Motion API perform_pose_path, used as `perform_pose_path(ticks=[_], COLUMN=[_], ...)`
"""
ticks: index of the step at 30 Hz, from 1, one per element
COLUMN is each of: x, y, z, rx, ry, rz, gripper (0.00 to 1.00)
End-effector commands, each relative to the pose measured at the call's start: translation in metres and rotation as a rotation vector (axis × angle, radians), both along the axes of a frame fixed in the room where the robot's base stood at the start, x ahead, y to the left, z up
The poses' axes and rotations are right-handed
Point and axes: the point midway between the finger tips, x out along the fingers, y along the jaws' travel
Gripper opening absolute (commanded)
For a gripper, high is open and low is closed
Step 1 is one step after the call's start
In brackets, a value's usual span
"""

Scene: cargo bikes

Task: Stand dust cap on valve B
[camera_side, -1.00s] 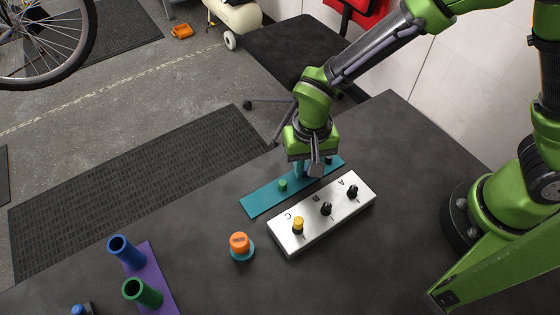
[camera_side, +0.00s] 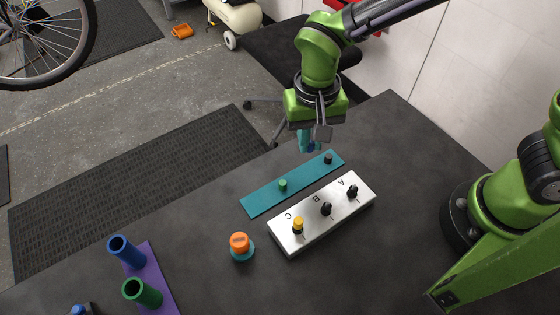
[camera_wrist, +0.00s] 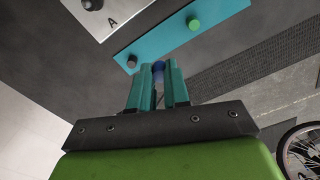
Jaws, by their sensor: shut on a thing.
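My gripper (camera_side: 308,146) has teal fingers and is raised above the far side of the teal strip. In the wrist view its fingers (camera_wrist: 158,82) are closed on a small blue dust cap (camera_wrist: 158,68), partly hidden between them. The white valve block (camera_side: 357,197) carries valves marked A, B and C. Valve B (camera_side: 326,209) is a bare black stem in the middle. Valve A (camera_side: 352,192) is also bare and black. Valve C bears a yellow cap (camera_side: 298,223). The blue cap is clear of the block.
The teal strip (camera_side: 262,200) holds a green cap (camera_side: 283,185) and a black cap (camera_side: 328,158). An orange cap (camera_side: 239,240) sits on a teal round base. A purple base (camera_side: 158,270) holds blue and green tubes at the lower left. Dark table lies free between them.

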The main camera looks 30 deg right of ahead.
Motion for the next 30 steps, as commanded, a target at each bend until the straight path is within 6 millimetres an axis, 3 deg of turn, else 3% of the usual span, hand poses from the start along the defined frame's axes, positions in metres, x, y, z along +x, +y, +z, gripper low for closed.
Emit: perform_pose_path(ticks=[5,9,13,30], x=[-0.032,-0.071,-0.094,-0.1], y=[0.014,0.025,0.029,0.029], z=[0.016,0.02,0.02,-0.017], rx=[0.005,0.004,-0.001,-0.002], ry=[0.004,0.005,0.001,0.002], rz=[0.006,0.005,0.003,-0.002], gripper=[0.0,0.0,0.0,0.0])
